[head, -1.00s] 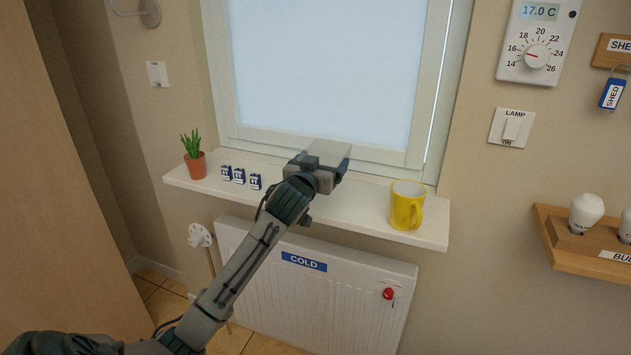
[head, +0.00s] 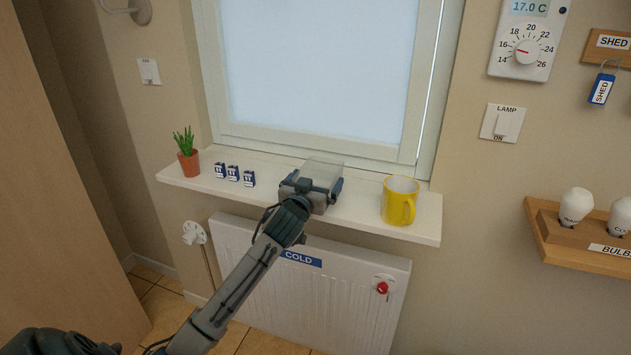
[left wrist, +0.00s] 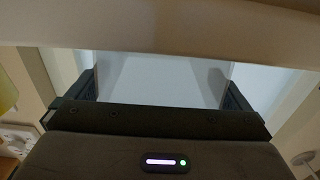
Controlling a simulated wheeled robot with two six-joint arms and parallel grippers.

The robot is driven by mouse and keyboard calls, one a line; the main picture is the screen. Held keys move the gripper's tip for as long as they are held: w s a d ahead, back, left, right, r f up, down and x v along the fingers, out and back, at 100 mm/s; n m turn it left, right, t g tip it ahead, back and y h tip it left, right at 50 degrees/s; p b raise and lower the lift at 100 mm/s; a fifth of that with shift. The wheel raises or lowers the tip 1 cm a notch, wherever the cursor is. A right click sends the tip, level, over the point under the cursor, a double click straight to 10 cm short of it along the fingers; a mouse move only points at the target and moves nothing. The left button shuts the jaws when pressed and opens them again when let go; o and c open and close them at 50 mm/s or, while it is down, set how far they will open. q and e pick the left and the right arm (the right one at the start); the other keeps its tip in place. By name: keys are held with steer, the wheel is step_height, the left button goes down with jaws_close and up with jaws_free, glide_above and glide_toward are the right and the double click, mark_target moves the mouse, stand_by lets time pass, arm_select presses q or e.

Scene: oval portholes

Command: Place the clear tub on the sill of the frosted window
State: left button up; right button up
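The clear tub (head: 324,171) is a small see-through box in front of the frosted window (head: 318,70). My left gripper (head: 316,182) is shut on it, with a finger on either side. In the left wrist view the tub (left wrist: 160,78) fills the gap between the two dark fingers. The tub is over the white sill (head: 356,207), right of the middle. I cannot tell whether its base touches the sill. The gripper hides its near side. My right gripper is not in view.
On the sill, a yellow mug (head: 398,203) stands right of the tub. Several small dark blue blocks (head: 234,173) and a potted plant (head: 188,160) stand to the left. A white radiator (head: 345,283) marked COLD is below. Bare sill lies between the tub and mug.

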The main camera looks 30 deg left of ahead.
arm_select(q)
steer(key=shift+r, duration=0.15)
steer(key=b+v, duration=0.3)
steer(key=v, duration=0.8)
steer(key=s+f+m+g+h, duration=0.1)
steer(key=s+f+g, duration=0.2)
steer(key=f, duration=1.3)
steer(key=s+d+f+g, duration=0.1)
steer(key=s+f+g, duration=0.1)
steer(key=f, duration=1.3)
steer(key=s+f+m+g+h, duration=0.1)
steer(key=s+f+g, duration=0.2)
steer(key=f, duration=1.3)
steer(key=s+d+f+g, duration=0.2)
steer(key=s+f+g, duration=0.2)
steer(key=s+f, duration=1.35)
steer(key=s+d+f+g, duration=0.1)
steer(key=s+d+f, duration=0.1)
steer(key=s+f, duration=0.2)
steer(key=s+d+f+g, duration=0.1)
steer(key=s+f, duration=0.3)
steer(key=s, duration=0.6)
steer(key=s+d+f+m+g+h, duration=0.1)
steer(key=s+f, duration=0.3)
steer(key=s, duration=0.4)
steer(key=shift+d+f+g, duration=0.3)
steer(key=shift+d+g, duration=0.4)
steer(key=shift+d, duration=0.1)
